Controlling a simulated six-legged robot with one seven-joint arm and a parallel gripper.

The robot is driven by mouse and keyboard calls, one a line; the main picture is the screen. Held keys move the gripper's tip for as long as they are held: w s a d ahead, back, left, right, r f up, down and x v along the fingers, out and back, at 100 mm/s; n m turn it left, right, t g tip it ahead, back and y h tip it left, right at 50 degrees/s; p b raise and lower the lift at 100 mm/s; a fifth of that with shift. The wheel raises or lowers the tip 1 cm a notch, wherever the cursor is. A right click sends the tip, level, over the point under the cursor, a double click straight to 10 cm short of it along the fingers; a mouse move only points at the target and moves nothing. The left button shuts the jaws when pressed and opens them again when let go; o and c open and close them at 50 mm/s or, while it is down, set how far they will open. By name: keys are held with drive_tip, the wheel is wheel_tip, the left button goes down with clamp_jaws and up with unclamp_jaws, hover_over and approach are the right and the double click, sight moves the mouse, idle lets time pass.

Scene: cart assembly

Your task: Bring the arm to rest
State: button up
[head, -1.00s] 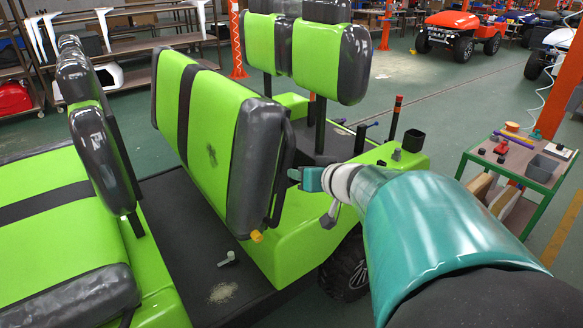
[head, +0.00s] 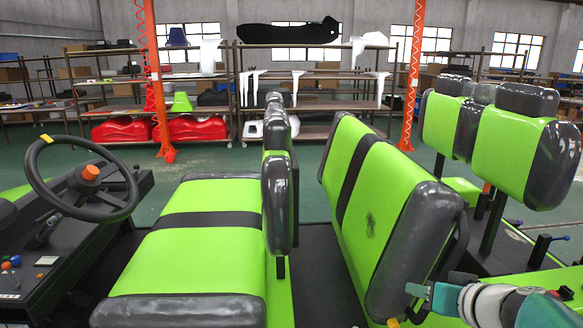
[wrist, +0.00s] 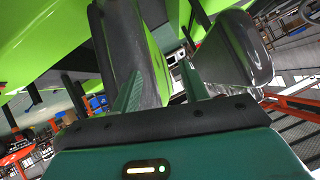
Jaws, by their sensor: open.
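My gripper (head: 414,300) is at the lower right of the head view, at the end of my teal and white arm. It is beside the dark grey side edge of a green seat back (head: 385,190); I cannot tell whether it touches. In the wrist view my gripper's two teal fingers (wrist: 162,86) stand apart, with grey and green seat parts beyond them. No held thing shows between the fingers.
Orange posts (head: 412,80) and loaded shelves (head: 330,105) stand behind. Green floor (head: 225,165) shows between the cart and shelves.

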drive_tip(key=s+a+f+n+g+h, duration=0.1)
drive_tip(key=s+a+g, duration=0.4)
drive_tip(key=s+a, duration=0.7)
drive_tip(key=shift+s+f+n+g+h, duration=0.2)
drive_tip(key=shift+f+n+g+h, duration=0.1)
drive_tip(key=shift+f+h, duration=0.5)
drive_tip(key=shift+a, duration=0.1)
idle(0.9)
